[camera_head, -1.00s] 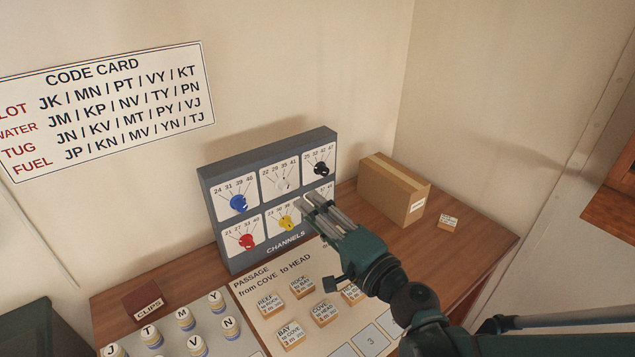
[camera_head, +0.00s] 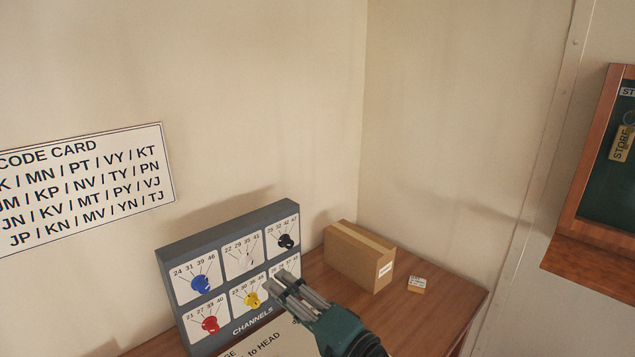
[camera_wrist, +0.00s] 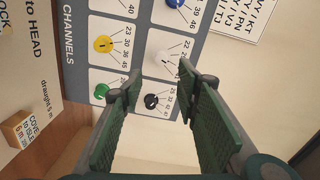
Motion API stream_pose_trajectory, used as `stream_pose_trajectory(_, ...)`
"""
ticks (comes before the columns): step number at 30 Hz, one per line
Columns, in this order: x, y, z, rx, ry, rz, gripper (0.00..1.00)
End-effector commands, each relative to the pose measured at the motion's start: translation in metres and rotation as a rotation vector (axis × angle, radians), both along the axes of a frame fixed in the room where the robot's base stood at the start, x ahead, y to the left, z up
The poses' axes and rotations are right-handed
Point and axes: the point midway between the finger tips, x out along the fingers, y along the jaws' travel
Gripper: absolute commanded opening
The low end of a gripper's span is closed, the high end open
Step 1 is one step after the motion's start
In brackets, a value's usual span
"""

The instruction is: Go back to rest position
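My gripper (camera_head: 285,290) is in front of the lower right part of the channels panel (camera_head: 172,262), a grey box with white dials and coloured knobs. In the wrist view the gripper (camera_wrist: 158,85) has its two green-padded fingers apart with nothing between them. Blue (camera_head: 201,284), white (camera_head: 247,262), black (camera_head: 286,241), red (camera_head: 210,324) and yellow (camera_head: 252,299) knobs show in the head view. A green knob (camera_wrist: 101,91) shows in the wrist view; in the head view my gripper hides it.
A cardboard box (camera_head: 350,262) stands right of the panel, with a small labelled block (camera_head: 416,284) beside it. The passage board (camera_wrist: 32,70) lies before the panel. A wood-framed cabinet (camera_head: 590,190) hangs at the right. The desk (camera_head: 440,315) is bare at its right end.

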Motion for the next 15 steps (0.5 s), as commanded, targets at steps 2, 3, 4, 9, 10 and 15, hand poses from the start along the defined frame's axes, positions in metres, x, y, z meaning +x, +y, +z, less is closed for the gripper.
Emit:
stream_pose_trajectory(2, 0.000, -0.002, -0.001, -0.029, -0.007, 0.002, 0.32)
stream_pose_trajectory(3, -0.001, -0.004, -0.001, -0.047, -0.011, 0.004, 0.32)
stream_pose_trajectory(4, -0.001, -0.005, -0.002, -0.066, -0.014, 0.007, 0.32)
stream_pose_trajectory(9, -0.004, -0.015, -0.007, -0.188, -0.031, 0.019, 0.32)
stream_pose_trajectory(10, -0.004, -0.018, -0.008, -0.213, -0.035, 0.020, 0.32)
stream_pose_trajectory(15, -0.008, -0.035, -0.017, -0.362, -0.043, 0.033, 0.32)
